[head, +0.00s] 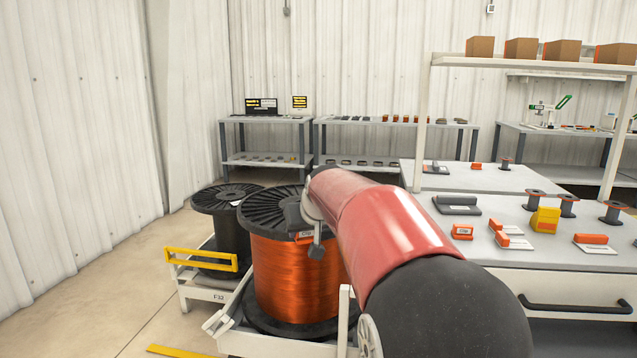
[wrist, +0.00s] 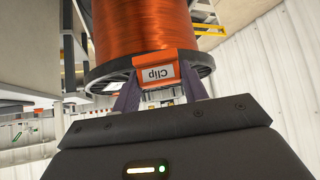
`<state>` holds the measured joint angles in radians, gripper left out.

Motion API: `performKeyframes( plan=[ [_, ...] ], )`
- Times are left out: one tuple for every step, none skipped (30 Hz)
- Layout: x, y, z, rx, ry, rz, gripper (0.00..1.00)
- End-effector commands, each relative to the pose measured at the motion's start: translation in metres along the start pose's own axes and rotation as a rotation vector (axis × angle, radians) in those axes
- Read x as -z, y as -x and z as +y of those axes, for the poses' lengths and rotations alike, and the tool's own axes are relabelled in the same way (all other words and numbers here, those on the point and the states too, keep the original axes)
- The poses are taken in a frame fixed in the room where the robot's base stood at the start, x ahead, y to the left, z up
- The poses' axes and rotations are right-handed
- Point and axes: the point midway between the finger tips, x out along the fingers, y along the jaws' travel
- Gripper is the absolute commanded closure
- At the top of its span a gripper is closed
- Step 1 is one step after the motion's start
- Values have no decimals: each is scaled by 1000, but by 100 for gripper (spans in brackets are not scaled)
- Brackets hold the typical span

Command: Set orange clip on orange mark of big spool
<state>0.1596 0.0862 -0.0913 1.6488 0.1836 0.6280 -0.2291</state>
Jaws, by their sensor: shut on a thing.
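The big spool (head: 290,280) stands upright in the head view, wound with bright orange wire between black flanges. It also fills the top of the wrist view (wrist: 140,25). My gripper (wrist: 160,77) is shut on the orange clip (wrist: 170,57), which has a white label reading "Clip" upside down. The clip overlaps the spool's black flange rim; I cannot tell whether it touches. In the head view the clip (head: 304,239) shows small at the near edge of the top flange, partly behind my arm. I cannot make out the orange mark.
A second, dark spool (head: 225,225) stands left of the big one, behind a yellow bar (head: 200,259). A workbench (head: 520,250) at right carries small spools, orange blocks and a yellow block (head: 545,220). Shelving racks (head: 265,160) line the back wall. Floor is open at left.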

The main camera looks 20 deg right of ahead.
Motion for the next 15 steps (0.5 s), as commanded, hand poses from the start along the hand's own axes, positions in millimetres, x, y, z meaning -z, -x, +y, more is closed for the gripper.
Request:
performKeyframes(
  plan=[
    [-29,-16,-11,14,9,-11,84],
    [-44,-25,-17,21,15,-10,84],
    [-66,-40,-26,32,22,-12,84],
    [-82,-51,-31,37,28,-12,84],
    [-98,-61,-36,41,33,-13,84],
    [-118,-74,-43,45,40,-14,84],
    [-131,-84,-47,47,46,-16,84],
    [-144,-92,-51,47,49,-16,84],
    [-159,-102,-55,46,55,-18,84],
    [-171,-108,-57,45,59,-19,84],
    [-180,-114,-60,45,63,-21,84],
    [-194,-122,-63,44,66,-22,84],
    [-202,-127,-65,43,70,-23,84],
    [-211,-131,-67,42,72,-24,84],
    [-222,-137,-70,42,74,-26,84]
  ],
)
